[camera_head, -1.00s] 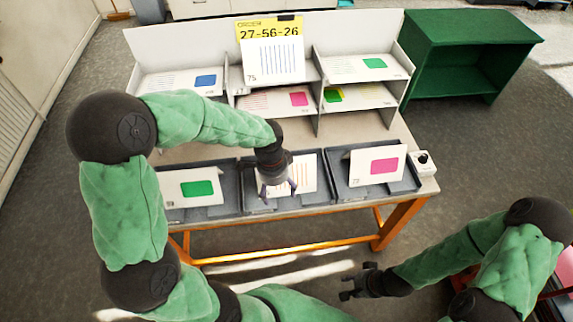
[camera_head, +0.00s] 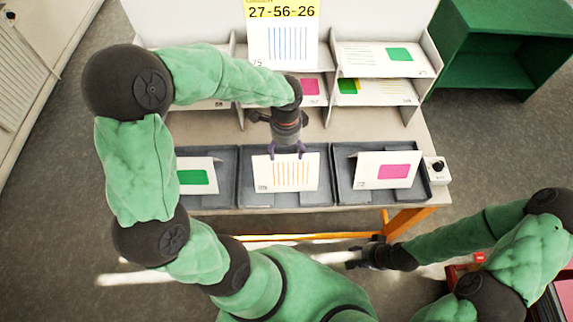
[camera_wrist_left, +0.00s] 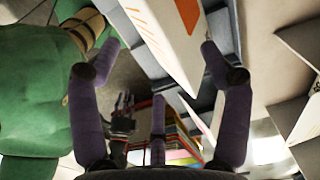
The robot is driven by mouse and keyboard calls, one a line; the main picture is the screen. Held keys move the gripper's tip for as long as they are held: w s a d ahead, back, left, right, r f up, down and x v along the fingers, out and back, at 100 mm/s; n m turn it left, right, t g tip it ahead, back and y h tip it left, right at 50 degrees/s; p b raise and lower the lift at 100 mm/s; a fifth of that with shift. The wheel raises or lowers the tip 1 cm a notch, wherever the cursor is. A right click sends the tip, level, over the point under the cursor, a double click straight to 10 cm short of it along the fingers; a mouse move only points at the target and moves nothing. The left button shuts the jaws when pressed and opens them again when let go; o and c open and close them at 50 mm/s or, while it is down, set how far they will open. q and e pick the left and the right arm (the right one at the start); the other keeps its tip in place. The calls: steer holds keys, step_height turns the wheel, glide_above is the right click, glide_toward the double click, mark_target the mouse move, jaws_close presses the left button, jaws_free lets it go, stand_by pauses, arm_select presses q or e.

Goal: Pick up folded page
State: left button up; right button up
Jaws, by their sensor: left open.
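Three folded pages stand tilted in grey trays on the table in the head view. The middle page (camera_head: 285,174) has orange stripes, the left page (camera_head: 197,170) a green block and the right page (camera_head: 372,172) a pink block. My left gripper (camera_head: 287,154) is open at the top edge of the orange-striped page. In the left wrist view its fingers (camera_wrist_left: 155,65) are spread, with the white page (camera_wrist_left: 165,35) and its orange mark between them; contact is unclear. My right gripper (camera_head: 358,258) looks open and empty, low in front of the table.
The middle tray (camera_head: 245,190) sits between two others. Behind the trays is a white shelf unit (camera_head: 335,95) with flat pages. A striped page (camera_head: 278,45) stands there under a yellow order sign (camera_head: 284,11). A small box with a black knob (camera_head: 437,168) is at the right.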

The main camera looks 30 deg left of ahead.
mark_target(286, 159)
arm_select(q)
steer(key=shift+w+f, duration=0.1)
steer(key=shift+f, duration=0.45)
step_height(286, 159, down, 5)
steer(key=shift+f+b, duration=0.1)
steer(key=shift+b, duration=0.9)
steer(key=c, duration=1.1)
